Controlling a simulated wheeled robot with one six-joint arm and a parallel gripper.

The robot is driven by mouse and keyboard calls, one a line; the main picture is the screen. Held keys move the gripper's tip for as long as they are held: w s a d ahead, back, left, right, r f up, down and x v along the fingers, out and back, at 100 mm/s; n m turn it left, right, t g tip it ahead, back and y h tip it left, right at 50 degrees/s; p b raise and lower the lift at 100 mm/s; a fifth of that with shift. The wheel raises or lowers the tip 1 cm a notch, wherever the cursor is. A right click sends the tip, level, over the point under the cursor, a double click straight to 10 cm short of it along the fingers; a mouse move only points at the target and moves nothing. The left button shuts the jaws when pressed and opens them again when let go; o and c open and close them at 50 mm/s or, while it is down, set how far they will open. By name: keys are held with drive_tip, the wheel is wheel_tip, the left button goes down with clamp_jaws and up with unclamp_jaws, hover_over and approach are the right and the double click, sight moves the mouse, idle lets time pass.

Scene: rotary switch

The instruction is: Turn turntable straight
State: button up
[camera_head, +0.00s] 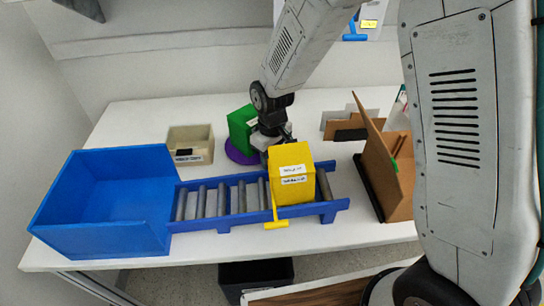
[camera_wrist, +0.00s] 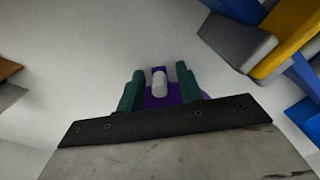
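The turntable is a round purple disc (camera_head: 238,154), behind the conveyor in the head view, with a green box-shaped part (camera_head: 240,128) at it. In the wrist view the purple disc (camera_wrist: 192,92) shows behind and between my fingers, with a pale rounded bar (camera_wrist: 159,83) on it. The bar points nearly straight up in that picture. My gripper (camera_wrist: 160,72) is open, with one dark green finger on each side of the bar and visible gaps. Whether a finger touches the disc I cannot tell. In the head view the yellow box partly hides my gripper.
A blue conveyor (camera_head: 223,224) with grey rollers runs in front, bearing a yellow box (camera_head: 291,175). A big blue bin (camera_head: 105,205) stands at left, a small beige bin (camera_head: 190,145) behind. A brown board (camera_head: 375,150) stands at right. The white table is clear at the back left.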

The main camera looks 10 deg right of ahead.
wheel_tip(320, 180, up, 8)
drive_tip(key=shift+f, duration=0.1)
idle(0.4)
